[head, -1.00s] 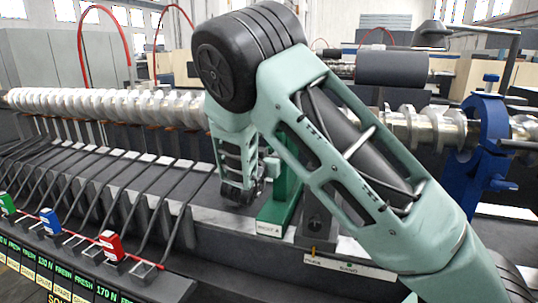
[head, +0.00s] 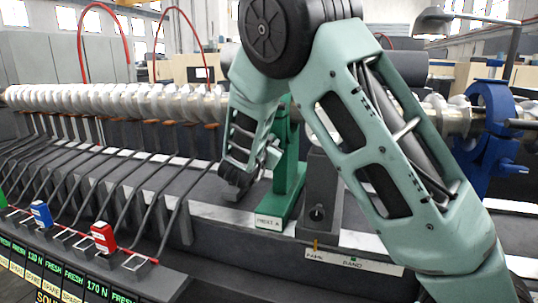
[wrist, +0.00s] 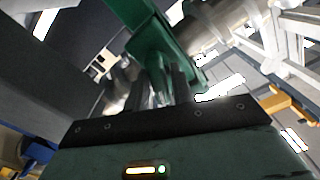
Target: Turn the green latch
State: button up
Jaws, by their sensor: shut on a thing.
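The green latch (head: 290,165) is part of an upright green stand with a green foot, beside the long silver shaft. My gripper (head: 270,155) is at the left side of this green part in the head view, with its fingers partly hidden by my wrist. In the wrist view, the green latch (wrist: 150,30) rises from the fingers toward the top. My gripper (wrist: 170,88) is shut on it there, though the exact contact is dark and blurred.
The ridged silver shaft (head: 120,100) runs across behind my arm. A blue clamp (head: 490,125) stands at the right. A dark grey block (head: 320,190) stands close to the right of the green stand. Several thin dark levers (head: 120,190) fill the left front.

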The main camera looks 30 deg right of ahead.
jog(key=m+b, duration=0.2)
jog(key=f+m+b, duration=0.1)
jog(key=b, duration=0.2)
jog(key=shift+s+m, duration=0.1)
jog(key=shift+m, duration=0.3)
jog(key=m+b, duration=0.3)
jog(key=b, duration=0.2)
jog(key=shift+d+m+b, duration=0.1)
jog(key=shift+m+b, duration=0.2)
jog(key=shift+b, duration=0.05)
jog(key=m+b, duration=0.3)
jog(key=b, duration=0.1)
jog(key=shift+b, duration=0.35)
jog(key=m+b, duration=0.2)
jog(key=shift+r+b, duration=0.1)
jog(key=shift+b, duration=0.2)
jog(key=shift+m, duration=0.3)
jog(key=o, duration=0.8)
jog(key=shift+r, duration=0.1)
jog(key=shift+s, duration=0.1)
jog(key=v, duration=1.7)
jog(key=shift+s, duration=0.15)
